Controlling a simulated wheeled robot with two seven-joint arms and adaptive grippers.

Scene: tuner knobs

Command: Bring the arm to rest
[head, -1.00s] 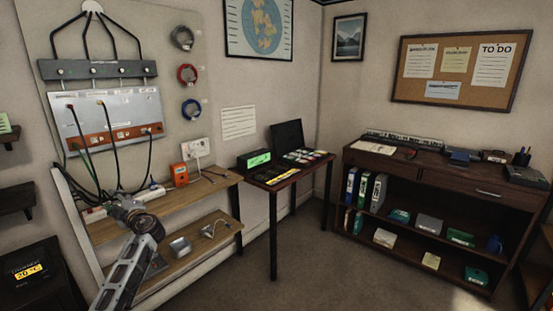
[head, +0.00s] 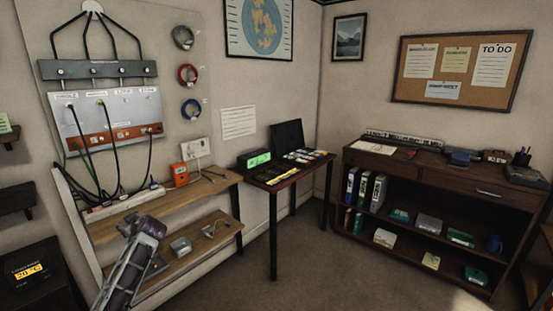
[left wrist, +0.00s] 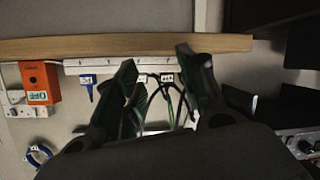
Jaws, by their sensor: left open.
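My left arm rises from the bottom left of the head view, and its end (head: 143,226) is in front of the wooden shelves. The gripper's fingers cannot be made out there. In the left wrist view my left gripper (left wrist: 158,85) has its two dark fingers spread apart with nothing between them. Behind them, apart from the fingers, are dark cables and a white power strip (left wrist: 122,66). My right gripper is in neither view.
The upper wooden shelf (head: 215,186) and lower shelf (head: 222,232) are close to the arm. A metal panel (head: 108,112) with hanging cables and an orange box (head: 180,175) are behind. A small dark table (head: 290,176) stands right. The floor (head: 310,265) is clear.

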